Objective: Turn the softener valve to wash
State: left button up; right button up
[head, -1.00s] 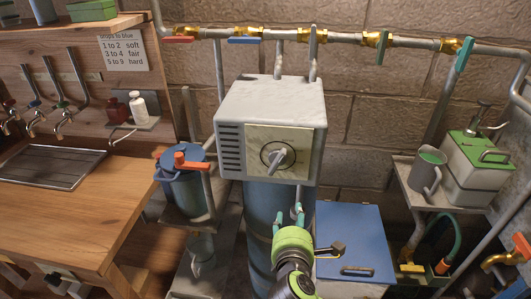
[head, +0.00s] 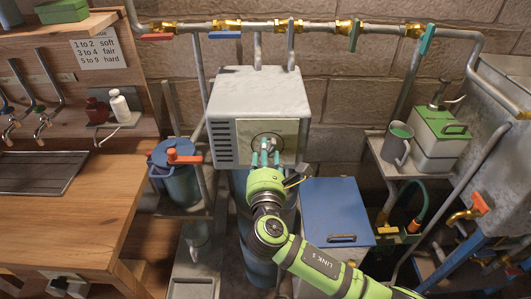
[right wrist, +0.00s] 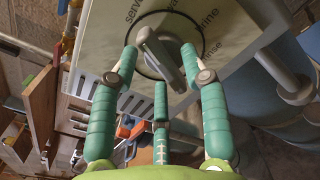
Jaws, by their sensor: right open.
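The softener valve head is a grey box (head: 258,92) on a blue tank, with a pale dial plate (head: 290,130) on its front. In the right wrist view the plate (right wrist: 105,35) carries printed words, partly hidden; "serv…", "…rine" and "…nse" can be read. The grey lever knob (right wrist: 160,58) sits in a dark ring on the plate. My right gripper (head: 268,152) is in front of the dial; in the right wrist view its teal fingers (right wrist: 160,72) are open around the knob, with no clear grip on it. My left gripper is not in view.
A pipe with several coloured valve handles (head: 225,34) runs above the softener. A wooden counter (head: 110,190) is at far left, a shelf with a mug (head: 397,145) at right.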

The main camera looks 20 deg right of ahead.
jog(key=shift+d, duration=0.1)
grip_shut()
pick_arm(q)
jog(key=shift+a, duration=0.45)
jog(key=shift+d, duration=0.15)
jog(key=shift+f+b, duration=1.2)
jog(key=shift+b, duration=0.05)
pick_arm(e)
jog(key=shift+d+r+m, duration=0.1)
jog(key=shift+m, duration=3.8)
